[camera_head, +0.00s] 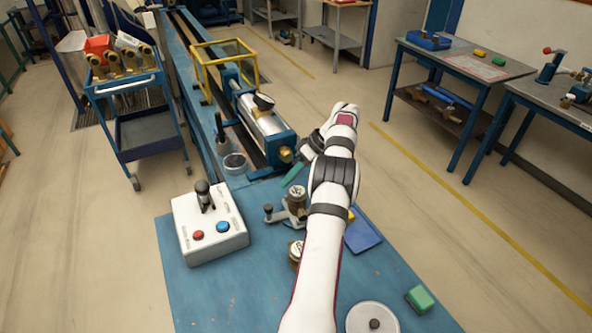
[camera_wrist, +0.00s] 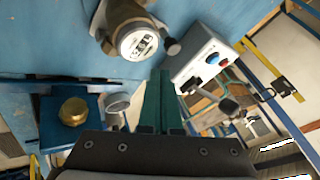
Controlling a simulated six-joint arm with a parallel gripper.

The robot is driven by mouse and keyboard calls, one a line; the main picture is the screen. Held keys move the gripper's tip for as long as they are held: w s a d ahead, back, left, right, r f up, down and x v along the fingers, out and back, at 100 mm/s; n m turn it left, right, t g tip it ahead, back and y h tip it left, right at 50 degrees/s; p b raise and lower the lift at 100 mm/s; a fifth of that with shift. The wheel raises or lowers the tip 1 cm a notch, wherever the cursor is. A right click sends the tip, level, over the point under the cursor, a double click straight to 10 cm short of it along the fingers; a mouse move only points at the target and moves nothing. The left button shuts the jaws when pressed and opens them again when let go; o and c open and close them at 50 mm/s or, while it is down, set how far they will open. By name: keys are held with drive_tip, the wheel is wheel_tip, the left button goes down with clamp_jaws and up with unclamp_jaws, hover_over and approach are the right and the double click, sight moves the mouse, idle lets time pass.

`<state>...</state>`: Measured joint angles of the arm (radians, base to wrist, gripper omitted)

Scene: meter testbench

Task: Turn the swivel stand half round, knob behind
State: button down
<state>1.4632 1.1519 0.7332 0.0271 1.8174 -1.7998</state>
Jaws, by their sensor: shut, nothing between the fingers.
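The swivel stand (camera_head: 281,214) is on the blue bench top, with a round brass-coloured meter (camera_head: 296,195) on it. Its dark knob (camera_head: 268,209) points left in the head view. In the wrist view the meter (camera_wrist: 139,43) shows its dial, and the knob (camera_wrist: 172,47) lies just right of it. My gripper (camera_head: 291,174) is beyond the stand in the head view, with its green fingers apart from the stand. In the wrist view its fingers (camera_wrist: 162,78) are together and empty, below the knob. My arm hides part of the stand's right side.
A white control box (camera_head: 208,228) with a lever stands left of the stand. Another meter (camera_head: 296,253) sits in front, close to my arm. A blue tray (camera_head: 364,238) and a green block (camera_head: 420,298) lie right. The blue fixture with a brass fitting (camera_head: 285,155) is behind.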

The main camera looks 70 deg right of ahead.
drive_tip(key=v, duration=0.4)
drive_tip(key=shift+s+d+r, duration=0.1)
drive_tip(key=shift+r, duration=0.25)
drive_tip(key=w+a+m+g+h, duration=0.4)
drive_tip(key=w+h, duration=0.2)
drive_tip(key=w, duration=0.3)
drive_tip(key=x, duration=0.9)
drive_tip(key=shift+a, duration=0.4)
drive_tip(key=shift+s+a+f, duration=0.25)
drive_tip(key=shift+s+a, duration=0.2)
drive_tip(key=shift+s, duration=0.05)
drive_tip(key=shift+s+a+f, duration=0.3)
drive_tip(key=shift+s+a, duration=0.15)
drive_tip(key=shift+s, duration=0.05)
drive_tip(key=shift+s+a, duration=0.3)
drive_tip(key=shift+s, duration=0.05)
drive_tip(key=shift+a, duration=0.1)
